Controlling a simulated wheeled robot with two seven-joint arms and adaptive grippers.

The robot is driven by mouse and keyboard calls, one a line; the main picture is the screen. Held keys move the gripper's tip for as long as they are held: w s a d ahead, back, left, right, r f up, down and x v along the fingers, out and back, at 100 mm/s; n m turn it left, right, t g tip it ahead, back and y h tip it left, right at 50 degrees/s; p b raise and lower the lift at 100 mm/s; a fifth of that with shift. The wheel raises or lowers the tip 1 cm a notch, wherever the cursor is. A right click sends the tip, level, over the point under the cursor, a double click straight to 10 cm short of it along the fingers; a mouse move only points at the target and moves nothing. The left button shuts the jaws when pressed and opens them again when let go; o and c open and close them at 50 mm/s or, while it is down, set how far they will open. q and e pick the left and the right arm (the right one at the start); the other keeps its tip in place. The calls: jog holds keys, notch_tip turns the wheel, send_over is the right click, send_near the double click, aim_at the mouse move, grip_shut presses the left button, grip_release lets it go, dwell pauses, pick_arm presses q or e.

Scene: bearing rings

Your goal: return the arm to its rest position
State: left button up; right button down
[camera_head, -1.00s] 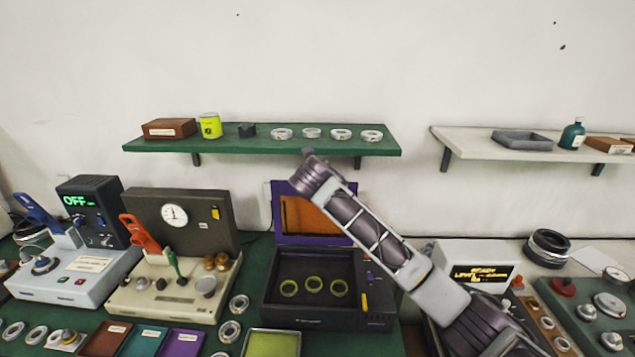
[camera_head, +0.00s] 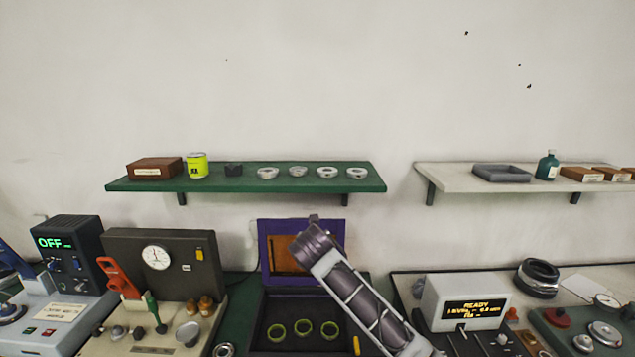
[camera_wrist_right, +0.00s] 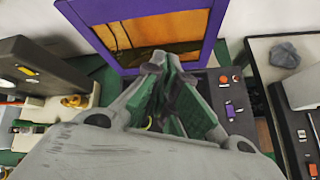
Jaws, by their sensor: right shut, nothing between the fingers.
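My right arm (camera_head: 365,300) comes in from the lower right in the head view, its purple-grey joint overlapping the right side of the open purple lid. My right gripper (camera_wrist_right: 160,70) shows in the wrist view, its fingers together and empty, in front of the orange panel of the purple lid (camera_wrist_right: 218,25). The lid also shows in the head view (camera_head: 264,240). The gripper itself cannot be made out in the head view. My left gripper is not in view.
A green shelf (camera_head: 230,184) with several rings, a yellow-green can (camera_head: 197,166) and a brown box is above. A gauge machine (camera_head: 175,265) stands left, a unit reading READY (camera_head: 470,300) right. A pale shelf (camera_head: 520,180) is upper right. The wall above is bare.

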jog(key=s+d+f+m+g, duration=0.2)
jog(key=s+d+f+m, duration=0.3)
jog(key=s+f+m, duration=0.35)
jog(key=s+d+f+m+g, duration=0.2)
jog(key=s+d+f+m, duration=0.3)
jog(key=s+f+m, duration=0.3)
jog(key=s+d+f+m+g, duration=0.2)
jog(key=s+d+f+m, duration=0.35)
jog(key=s, duration=0.55)
jog(key=s+d+f+m+g, duration=0.1)
jog(key=s+d+f+m, duration=0.1)
jog(key=s+d+m, duration=0.65)
jog(key=s+d+f+n+g+b, duration=0.1)
jog(key=s+f, duration=0.2)
jog(key=f, duration=1.5)
jog(key=s+f+b, duration=0.1)
jog(key=s+f, duration=0.1)
jog(key=f, duration=1.6)
jog(key=s+d+f+b, duration=0.1)
jog(key=s+d+f, duration=0.1)
jog(key=s+f, duration=0.8)
jog(key=s+d+f+g+h+b, duration=0.1)
jog(key=s+d+f, duration=0.1)
jog(key=s+f, duration=0.9)
jog(key=shift+s+g, duration=0.3)
jog(key=shift+s, duration=0.35)
